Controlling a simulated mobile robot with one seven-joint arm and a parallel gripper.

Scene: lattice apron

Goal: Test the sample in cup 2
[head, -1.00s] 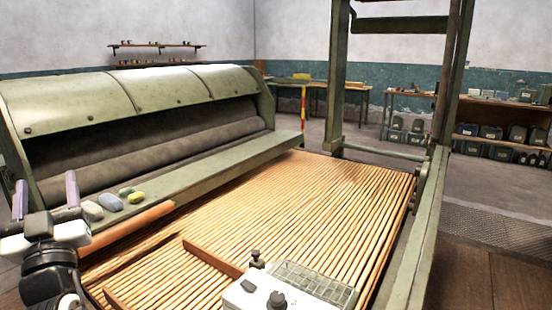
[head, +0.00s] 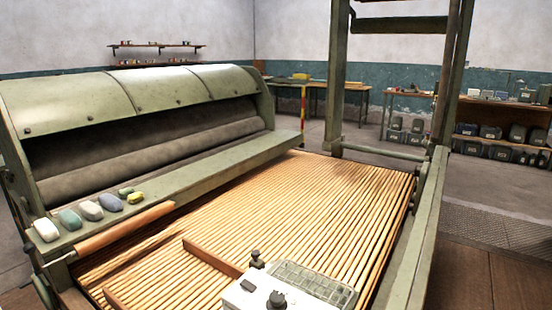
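No cup that I can make out is in the head view, and no label reading 2 shows. Whether either belongs to the sample test I cannot tell.
Several small rounded blocks, among them a white one (head: 46,230) and a yellow one (head: 135,197), lie on the green machine's ledge (head: 215,165). A wooden roller (head: 125,228) runs below. The slatted bed (head: 290,205) is mostly clear. A green upright frame (head: 338,80) stands behind.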

